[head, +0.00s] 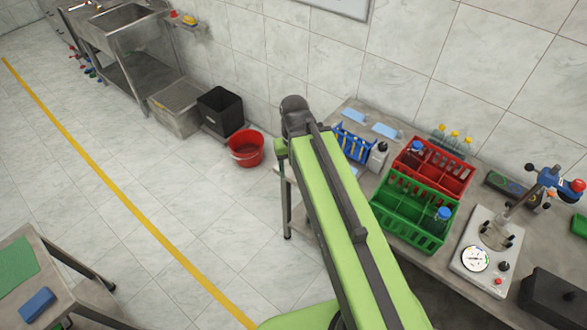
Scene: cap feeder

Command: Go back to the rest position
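My green arm reaches up and away across the middle of the head view, over the left end of the workbench, to a dark joint at its far end. My gripper does not show; the part of the arm beyond that joint is mostly hidden. I cannot see whether it holds anything.
On the workbench (455,265) stand a green crate (396,217) with a blue-capped bottle (439,221), a red crate (455,178), a blue rack (352,146) and a capping device (486,244). A red bucket (246,150) and black bin (220,112) stand on the floor.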

